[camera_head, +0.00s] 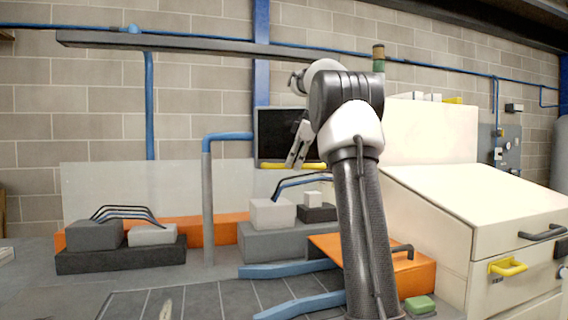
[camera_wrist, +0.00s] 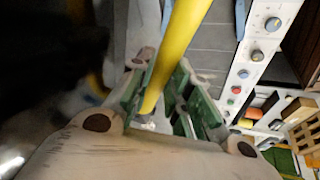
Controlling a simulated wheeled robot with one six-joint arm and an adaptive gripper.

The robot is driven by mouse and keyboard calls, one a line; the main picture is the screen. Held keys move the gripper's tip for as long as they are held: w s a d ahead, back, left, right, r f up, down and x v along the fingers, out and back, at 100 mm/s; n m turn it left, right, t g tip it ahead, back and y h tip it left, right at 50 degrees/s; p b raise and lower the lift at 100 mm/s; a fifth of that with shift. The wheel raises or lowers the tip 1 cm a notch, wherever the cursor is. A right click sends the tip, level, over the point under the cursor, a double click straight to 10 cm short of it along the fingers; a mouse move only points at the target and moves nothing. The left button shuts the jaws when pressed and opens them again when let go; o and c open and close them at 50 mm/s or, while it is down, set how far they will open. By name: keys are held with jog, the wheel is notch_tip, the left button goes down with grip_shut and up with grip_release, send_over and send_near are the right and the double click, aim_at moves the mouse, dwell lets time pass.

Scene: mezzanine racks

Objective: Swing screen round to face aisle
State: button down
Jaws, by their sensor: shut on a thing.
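The dark flat screen (camera_head: 275,125) hangs at the end of a blue bent arm (camera_head: 230,136) on a grey post (camera_head: 208,210). A yellow handle (camera_head: 315,166) runs along its lower edge. My gripper (camera_head: 296,160) is in front of the screen and covers part of it. In the wrist view the yellow handle (camera_wrist: 180,50) passes between the fingers of my gripper (camera_wrist: 160,98), which are shut on it. The dark area (camera_wrist: 45,50) at upper left of the wrist view may be the screen, but it is blurred.
Grey and white blocks (camera_head: 96,235) with dark curved bars stand on the bench at left. An orange block (camera_head: 405,268) and blue bars (camera_head: 290,268) lie below my arm. A cream sloped cabinet (camera_head: 430,200) stands at right. The wrist view shows a knobbed panel (camera_wrist: 250,62).

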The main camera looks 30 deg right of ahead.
jog(key=shift+w+d+n, duration=0.4)
jog(key=shift+w+d, duration=0.2)
jog(key=shift+d, duration=0.3)
jog(key=c, duration=1.3)
grip_release()
jog(key=shift+v, duration=5.95)
